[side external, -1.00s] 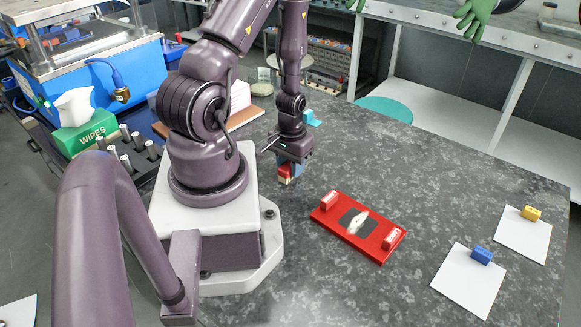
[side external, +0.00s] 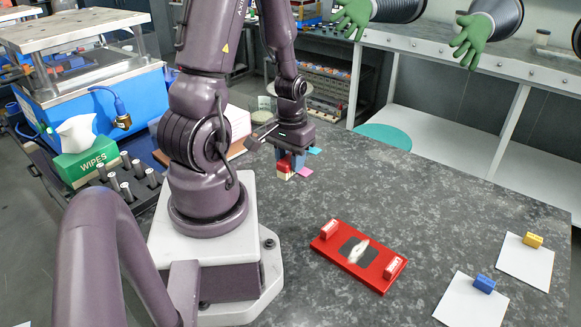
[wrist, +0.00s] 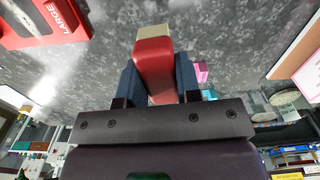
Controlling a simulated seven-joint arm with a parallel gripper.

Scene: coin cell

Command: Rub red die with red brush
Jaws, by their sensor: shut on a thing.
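The red die (side external: 322,245) is a flat red plate with a dark centre bearing a pale smear and a raised red block at each end. It lies on the grey speckled table. A corner shows at upper left in the wrist view (wrist: 28,28), with "LARGE" on its block. My gripper (side external: 289,164) is beyond the die to its upper left, apart from it. Its blue fingers are shut on the red brush (wrist: 153,68), which has a cream tip. In the side view the brush (side external: 284,171) is partly hidden by the fingers.
A pink piece (side external: 305,172) and a cyan piece (side external: 315,150) show beside my gripper. Blue (side external: 483,284) and yellow (side external: 532,240) blocks rest on white sheets at right. The wipes box (side external: 90,160) is at left. The table between the die and the sheets is clear.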

